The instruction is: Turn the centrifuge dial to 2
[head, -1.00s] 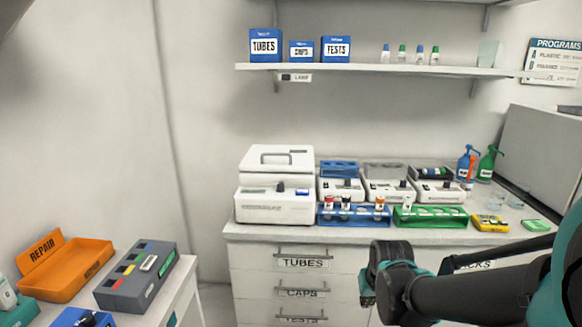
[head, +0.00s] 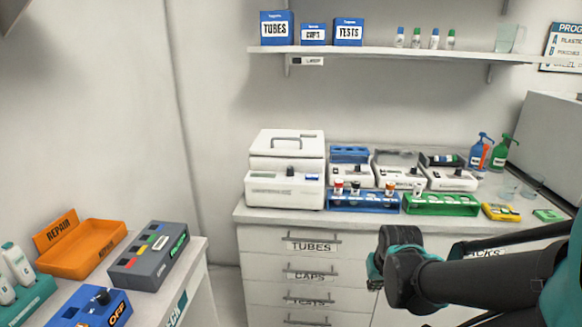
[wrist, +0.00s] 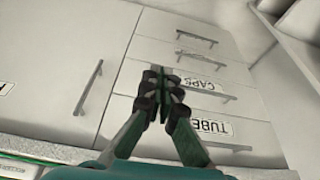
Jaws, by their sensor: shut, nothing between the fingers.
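The centrifuge (head: 286,186) is a white box with a handled lid, at the left end of the counter in the head view. A small dark dial (head: 290,171) sits on its front panel, and its setting is too small to read. My gripper (head: 374,272) is in front of the drawers, below the counter edge and to the right of the centrifuge, apart from it. In the wrist view my gripper (wrist: 160,76) has its fingers together and empty, with the labelled drawers beyond. The centrifuge is not in the wrist view.
A blue rack (head: 362,203) with tubes and a green rack (head: 440,206) stand on the counter right of the centrifuge, with smaller white devices behind. A side table at left holds an orange tray (head: 85,262) and a grey box (head: 148,262).

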